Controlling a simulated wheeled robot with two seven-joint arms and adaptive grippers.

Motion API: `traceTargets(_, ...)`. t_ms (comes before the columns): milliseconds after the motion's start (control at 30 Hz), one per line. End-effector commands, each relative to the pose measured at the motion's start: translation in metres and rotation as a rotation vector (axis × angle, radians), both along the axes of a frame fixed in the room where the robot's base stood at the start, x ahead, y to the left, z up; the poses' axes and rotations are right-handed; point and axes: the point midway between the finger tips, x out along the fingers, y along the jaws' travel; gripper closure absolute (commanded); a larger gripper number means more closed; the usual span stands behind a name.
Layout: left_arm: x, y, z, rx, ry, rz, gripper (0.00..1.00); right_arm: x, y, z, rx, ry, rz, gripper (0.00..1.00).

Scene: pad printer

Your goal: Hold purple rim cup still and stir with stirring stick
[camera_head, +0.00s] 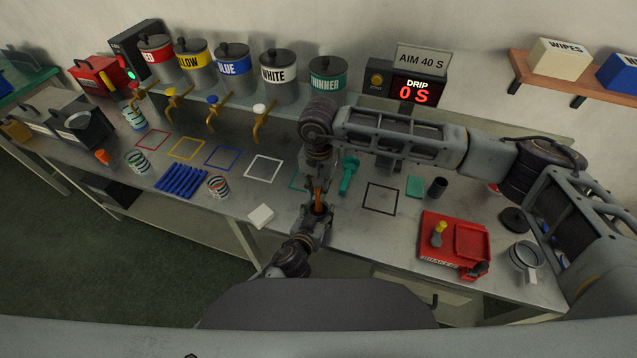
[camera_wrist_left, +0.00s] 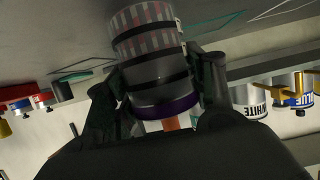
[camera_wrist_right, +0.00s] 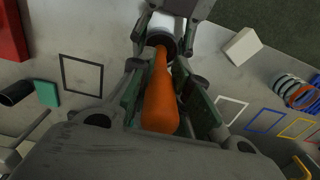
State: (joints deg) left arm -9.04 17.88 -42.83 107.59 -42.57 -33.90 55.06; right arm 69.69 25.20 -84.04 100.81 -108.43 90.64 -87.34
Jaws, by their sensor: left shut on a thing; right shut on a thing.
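The purple rim cup (camera_wrist_left: 150,48) is between the fingers of my left gripper (camera_wrist_left: 163,75), which is shut on it; its purple rim shows in the left wrist view. In the head view my left gripper (camera_head: 314,222) is at the table's front edge and the cup is mostly hidden. My right gripper (camera_wrist_right: 163,90) is above it, shut on the orange stirring stick (camera_wrist_right: 163,95). The stick's far end reaches into the dark cup mouth in the right wrist view; the tip is hidden. The orange stick also shows in the head view (camera_head: 318,200).
A white block (camera_head: 261,216) lies left of the grippers.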

Motion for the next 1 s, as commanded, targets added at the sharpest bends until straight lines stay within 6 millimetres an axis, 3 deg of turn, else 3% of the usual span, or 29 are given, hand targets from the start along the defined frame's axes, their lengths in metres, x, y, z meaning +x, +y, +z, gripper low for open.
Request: traceTargets(1000,0.0,0.0,0.0,0.0,0.001,0.0,0.73,0.0,0.001,-0.049,0.001,0.0,0.001,1.0)
